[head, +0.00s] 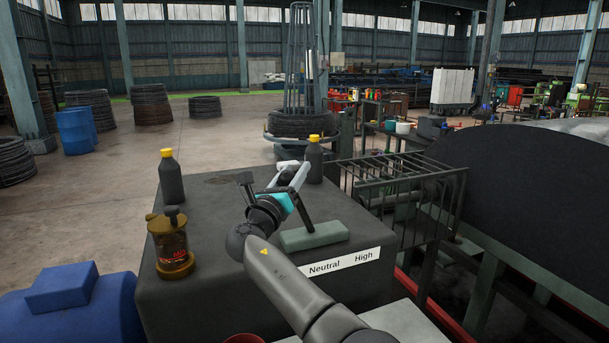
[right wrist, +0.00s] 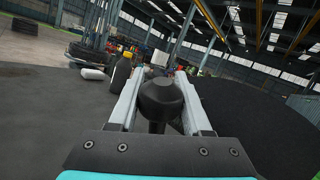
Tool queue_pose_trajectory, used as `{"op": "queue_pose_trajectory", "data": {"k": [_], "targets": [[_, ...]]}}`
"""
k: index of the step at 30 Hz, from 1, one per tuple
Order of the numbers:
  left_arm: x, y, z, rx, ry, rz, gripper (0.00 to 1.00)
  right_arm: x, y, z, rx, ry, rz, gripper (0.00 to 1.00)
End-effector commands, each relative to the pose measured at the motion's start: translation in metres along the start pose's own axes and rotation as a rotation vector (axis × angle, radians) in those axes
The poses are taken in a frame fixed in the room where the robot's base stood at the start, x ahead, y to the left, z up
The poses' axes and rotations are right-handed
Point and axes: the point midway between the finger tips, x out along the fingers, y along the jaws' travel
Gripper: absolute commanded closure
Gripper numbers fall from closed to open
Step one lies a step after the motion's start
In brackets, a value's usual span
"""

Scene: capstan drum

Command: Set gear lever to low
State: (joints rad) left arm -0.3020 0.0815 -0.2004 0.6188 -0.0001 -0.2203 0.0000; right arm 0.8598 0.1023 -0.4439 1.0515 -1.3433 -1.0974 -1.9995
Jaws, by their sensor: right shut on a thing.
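The gear lever's dark rod (head: 304,214) rises from a grey-green base block (head: 314,236) on the dark gearbox top and leans to the left. Its black knob (right wrist: 160,96) sits between the two pale fingers of my right gripper (head: 293,172) in the right wrist view. The right gripper is shut on this knob. A white label (head: 341,263) on the front edge reads "Neutral" and "High". My right forearm covers the area left of "Neutral", so I cannot see a "Low" mark. My left gripper is not in view.
Two dark bottles with yellow caps (head: 171,178) (head: 314,160) and an amber oil jar (head: 172,245) stand on the gearbox top (head: 205,220). A barred guard (head: 400,195) and a big black drum (head: 530,190) are on the right. A blue housing (head: 75,300) is at lower left.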

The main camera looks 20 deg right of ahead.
Motion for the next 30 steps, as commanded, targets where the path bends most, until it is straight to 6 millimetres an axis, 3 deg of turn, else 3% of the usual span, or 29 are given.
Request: {"op": "queue_pose_trajectory", "data": {"k": [7, 23, 24, 30], "targets": [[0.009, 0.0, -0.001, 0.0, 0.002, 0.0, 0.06, -0.011, 0.011, 0.0, -0.062, -0.062, 0.0, 1.0], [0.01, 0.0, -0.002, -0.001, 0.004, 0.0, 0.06, -0.015, 0.015, 0.0, -0.085, -0.081, 0.003, 1.0], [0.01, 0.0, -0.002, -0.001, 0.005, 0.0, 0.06, -0.015, 0.015, 0.0, -0.085, -0.081, 0.004, 0.48], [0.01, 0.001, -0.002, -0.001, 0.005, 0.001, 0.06, -0.015, 0.015, 0.001, -0.083, -0.081, 0.002, 0.25]]}}
